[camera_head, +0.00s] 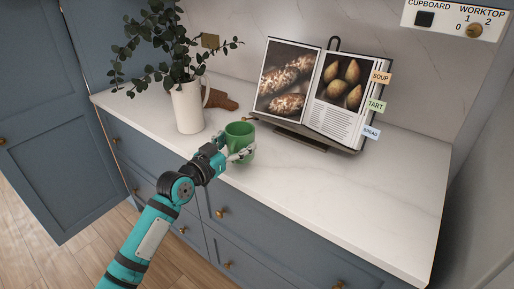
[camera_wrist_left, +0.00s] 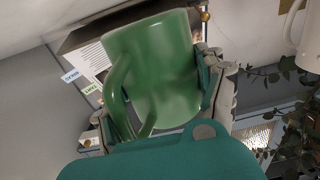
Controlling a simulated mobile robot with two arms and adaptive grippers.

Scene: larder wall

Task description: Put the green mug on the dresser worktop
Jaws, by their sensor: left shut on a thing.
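The green mug (camera_head: 240,131) is upright at the front middle of the dresser worktop (camera_head: 375,195), between the white jug and the cookbook. My left gripper (camera_head: 234,152) is shut on the mug, with its fingers around the mug's body. The left wrist view shows the mug (camera_wrist_left: 160,65) large, with a finger on each side and its handle (camera_wrist_left: 118,95) towards the left. I cannot tell whether the mug's base touches the worktop or is slightly above it. My right gripper is not in view.
A white jug (camera_head: 187,108) with leafy stems stands left of the mug, with a brown wooden thing (camera_head: 222,101) behind. An open cookbook (camera_head: 335,95) on a stand is at the back. The worktop's right part is clear. A switch panel (camera_head: 455,20) is on the wall.

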